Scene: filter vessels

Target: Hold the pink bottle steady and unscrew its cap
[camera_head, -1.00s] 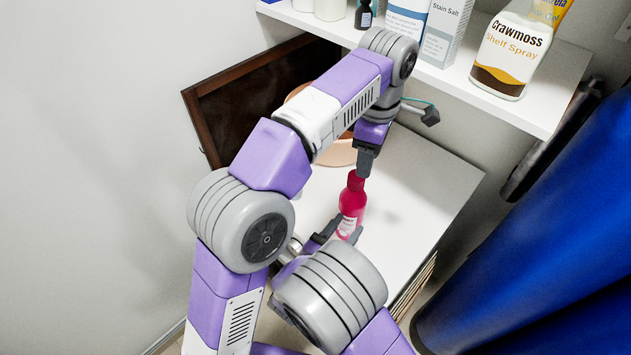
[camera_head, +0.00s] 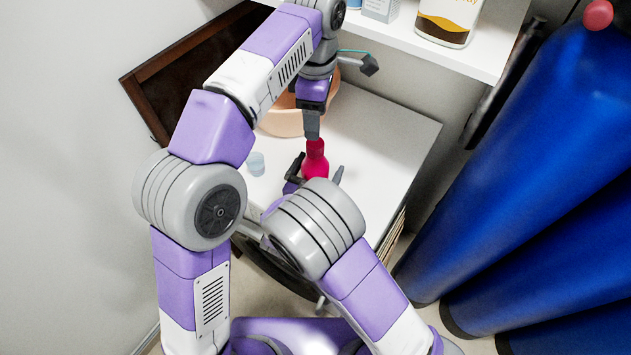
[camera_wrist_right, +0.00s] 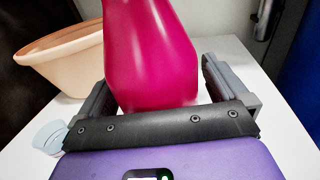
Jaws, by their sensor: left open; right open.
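The pink bottle (camera_head: 316,166) stands upright on the white cabinet top; its cap (camera_head: 315,147) is the same pink. My left gripper (camera_head: 312,132) points down from above, its tips at the cap; the jaws are open, and contact is unclear. My right gripper (camera_head: 317,172) is low at the bottle, with a finger on either side. In the right wrist view the bottle's body (camera_wrist_right: 152,55) rises between the open fingers of this gripper (camera_wrist_right: 160,85), with a gap showing at the right finger. My right arm hides the bottle's lower part in the head view.
A peach bowl (camera_head: 283,122) stands behind my left arm. A small pale blue cup (camera_head: 256,163) is left of the bottle. A shelf (camera_head: 480,55) with containers overhangs the back. The cabinet top (camera_head: 385,150) is clear right of the bottle.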

